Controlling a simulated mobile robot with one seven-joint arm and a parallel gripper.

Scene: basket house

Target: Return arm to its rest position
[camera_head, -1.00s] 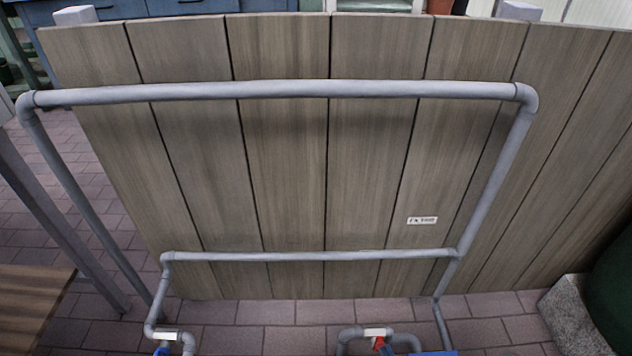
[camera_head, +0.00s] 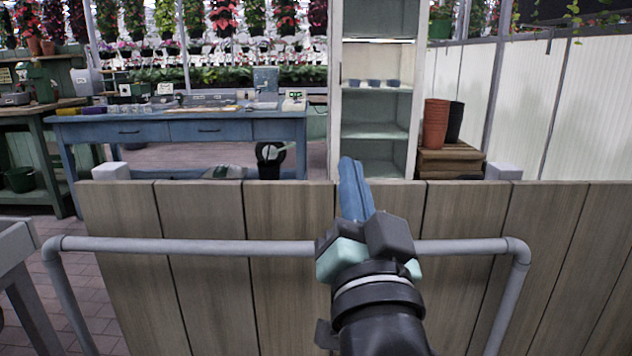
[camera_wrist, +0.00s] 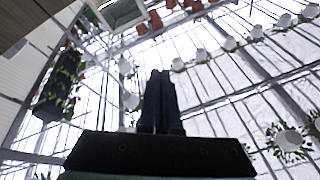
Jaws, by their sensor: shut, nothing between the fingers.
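My gripper (camera_head: 349,170) stands in the middle of the head view, at the end of my arm, which rises from the bottom edge. Its blue fingers point up and away and are shut together with nothing between them. The gripper shows in front of the wooden panel fence and the horizontal pipe, hiding part of both. In the wrist view my shut fingers (camera_wrist: 160,85) point up toward a glazed roof, with no object at their tips.
A grey pipe frame (camera_head: 190,246) runs along the plank fence (camera_head: 200,300). Behind are a blue workbench (camera_head: 180,128), a white shelf (camera_head: 376,100) and orange pots (camera_head: 436,120) on a wooden crate (camera_head: 452,160). In the wrist view, hanging white pots (camera_wrist: 201,55) show overhead.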

